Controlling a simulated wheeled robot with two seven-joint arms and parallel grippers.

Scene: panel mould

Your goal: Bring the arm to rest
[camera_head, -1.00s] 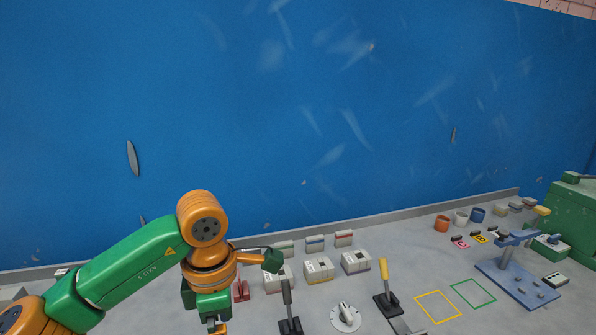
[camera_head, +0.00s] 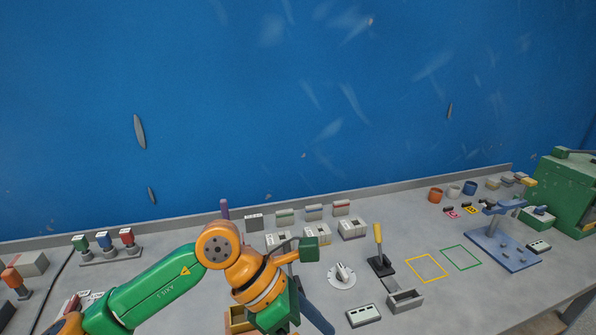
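One green and orange arm of mine comes in from the lower left. It bends at an orange joint above the bench, and its end runs down to the picture's lower edge. No gripper fingers show at that end, so whether the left gripper holds anything is not visible. My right arm and gripper are not in view. The grey bench (camera_head: 400,245) lies under the arm, which hides part of it.
Right of the arm are a white rotary knob (camera_head: 342,275), a yellow-handled lever (camera_head: 379,252), a small grey tray (camera_head: 404,300) and a blue stand (camera_head: 500,240). Three coloured buttons (camera_head: 103,242) stand left. Yellow (camera_head: 427,268) and green (camera_head: 460,257) outlined squares are empty.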

